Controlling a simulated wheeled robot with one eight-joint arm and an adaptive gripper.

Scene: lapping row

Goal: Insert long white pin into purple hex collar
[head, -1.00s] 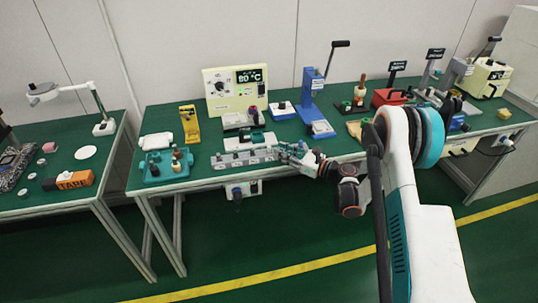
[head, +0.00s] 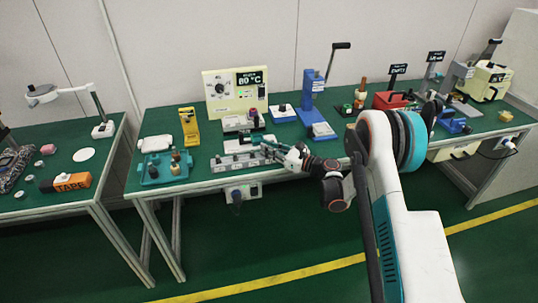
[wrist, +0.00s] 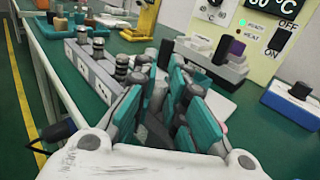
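My gripper (head: 266,149) is over the back right part of the grey fixture block (head: 222,166) on the green bench. The block carries several dark and silver cylindrical pieces (wrist: 97,62). A small purple piece (wrist: 237,47) stands on the heater unit's base beyond the fingers; it may be the hex collar, but its shape is too small to tell.
A teal tray (head: 152,180) with small parts lies left of the block, beside a yellow stand (head: 189,127). The cream heater panel (head: 235,93) reads 80 °C. A blue press (head: 313,100) stands to the right.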

